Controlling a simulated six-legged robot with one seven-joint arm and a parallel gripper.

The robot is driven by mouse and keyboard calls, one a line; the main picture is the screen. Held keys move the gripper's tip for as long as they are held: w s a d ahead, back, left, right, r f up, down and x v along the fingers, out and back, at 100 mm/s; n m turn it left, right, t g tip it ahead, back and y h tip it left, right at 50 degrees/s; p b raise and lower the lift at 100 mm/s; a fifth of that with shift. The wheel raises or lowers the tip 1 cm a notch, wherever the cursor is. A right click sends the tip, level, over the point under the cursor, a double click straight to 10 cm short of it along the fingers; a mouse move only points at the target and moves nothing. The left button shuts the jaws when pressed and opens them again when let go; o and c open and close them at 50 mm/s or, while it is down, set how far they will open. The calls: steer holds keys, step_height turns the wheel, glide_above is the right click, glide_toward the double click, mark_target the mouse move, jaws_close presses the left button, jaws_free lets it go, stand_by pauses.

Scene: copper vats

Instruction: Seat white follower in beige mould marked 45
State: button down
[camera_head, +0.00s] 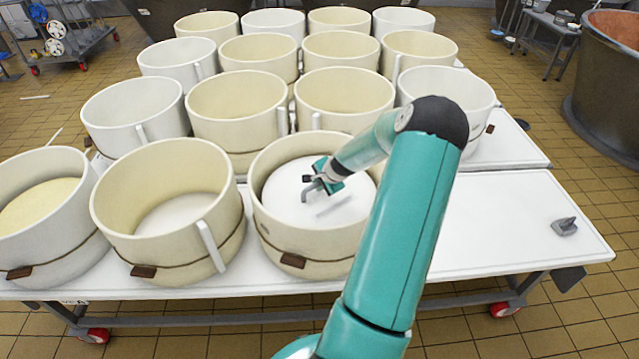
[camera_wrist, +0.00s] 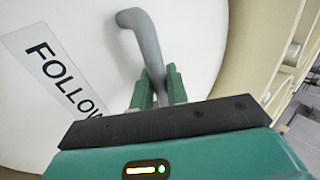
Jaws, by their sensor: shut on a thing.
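The white follower (camera_head: 295,205) is a round disc with a grey bent handle (camera_head: 312,190). It sits inside a beige mould (camera_head: 268,235) in the front row, below the rim; I cannot tell whether it lies fully flat. My gripper (camera_head: 318,182) reaches into that mould and is shut on the handle. In the wrist view the green fingers (camera_wrist: 158,88) pinch the grey handle (camera_wrist: 145,40). The white disc (camera_wrist: 90,20) bears a label (camera_wrist: 60,75) reading "FOLLOW", partly hidden by my gripper. The mould's inner wall (camera_wrist: 245,50) shows close at the right. No number 45 is legible.
More beige and white moulds stand in rows behind, and a beige mould (camera_head: 160,230) and a white mould (camera_head: 50,240) with yellowish content stand to the left. The white table (camera_head: 490,225) is bare at right except for a small grey object (camera_head: 563,226). A copper vat (camera_head: 610,90) stands far right.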

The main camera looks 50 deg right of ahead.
steer(key=shift+f, duration=0.6)
stand_by(0.7)
steer(key=c, duration=1.3)
jaws_free()
steer(key=shift+f, duration=0.15)
steer(key=v, duration=1.4)
steer(key=shift+w, duration=0.1)
